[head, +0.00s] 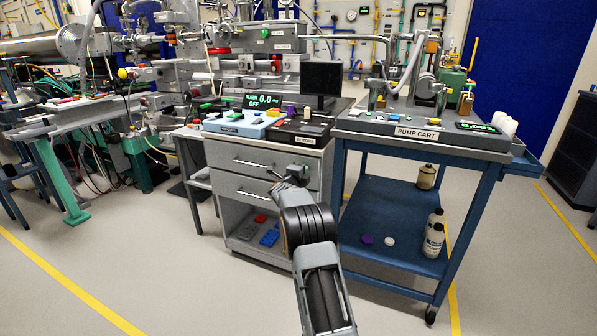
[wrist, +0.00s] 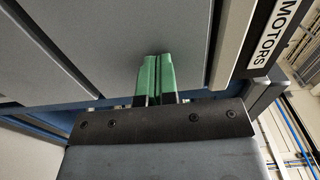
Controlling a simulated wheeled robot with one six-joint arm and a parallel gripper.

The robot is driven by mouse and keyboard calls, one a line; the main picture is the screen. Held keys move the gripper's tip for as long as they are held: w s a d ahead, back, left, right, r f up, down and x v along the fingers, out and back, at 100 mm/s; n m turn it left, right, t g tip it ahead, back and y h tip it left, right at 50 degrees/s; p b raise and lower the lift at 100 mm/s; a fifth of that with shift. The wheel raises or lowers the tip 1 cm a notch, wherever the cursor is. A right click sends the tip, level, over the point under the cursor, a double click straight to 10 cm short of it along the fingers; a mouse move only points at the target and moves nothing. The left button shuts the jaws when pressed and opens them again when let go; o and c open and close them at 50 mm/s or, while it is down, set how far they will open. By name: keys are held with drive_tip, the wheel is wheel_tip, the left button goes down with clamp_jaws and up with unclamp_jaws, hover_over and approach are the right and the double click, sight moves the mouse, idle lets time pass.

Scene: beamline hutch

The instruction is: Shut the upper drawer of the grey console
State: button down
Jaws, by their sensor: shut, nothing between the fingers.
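The grey console (head: 214,207) stands in the middle of the head view. Its upper drawer (head: 225,152) has a silver bar handle (head: 252,163) and looks flush or nearly flush; I cannot tell whether a small gap is left. My gripper (head: 301,170) is at the right part of the upper drawer front. In the wrist view the green fingers of my gripper (wrist: 154,78) are together and empty, with their tips at or very close to the plain grey upper drawer front (wrist: 165,25). Contact is not certain. The drawer's handle is not seen in the wrist view.
The lower drawer (head: 225,186) looks closed, above an open shelf with red and blue items. The blue pump cart (head: 385,210) stands close on the right. A dark MOTORS panel (wrist: 262,45) lies beside the drawer front. The floor in front is clear.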

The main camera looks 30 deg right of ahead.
drive_tip(key=shift+w+r, duration=0.25)
drive_tip(key=shift+r, duration=0.25)
drive_tip(key=v, duration=1.4)
drive_tip(key=s+a+r+n+t+y+p, duration=0.2)
drive_tip(key=s+a+r+n+y+p, duration=0.2)
drive_tip(key=a+r+n+y+p, duration=0.45)
drive_tip(key=s+a+r+n+t+y+p, duration=0.1)
drive_tip(key=s+a+r+n+y+p, duration=0.3)
drive_tip(key=a+r+n+p, duration=0.75)
drive_tip(key=s+a+r+n+g+y+p, duration=0.1)
drive_tip(key=s+r+n+g+p, duration=0.3)
drive_tip(key=s+p, duration=0.4)
drive_tip(key=s+a+r+n+g+y+p, duration=0.1)
drive_tip(key=s+r+n+g+p, duration=0.4)
drive_tip(key=s, duration=1.1)
wheel_tip(320, 180, up, 2)
drive_tip(key=a+p, duration=0.1)
drive_tip(key=p, duration=0.2)
drive_tip(key=shift+s+n, duration=0.25)
drive_tip(key=shift+n, duration=0.05)
drive_tip(key=shift+a+r+y, duration=0.1)
drive_tip(key=shift+a+y, duration=0.05)
drive_tip(key=shift+y, duration=0.2)
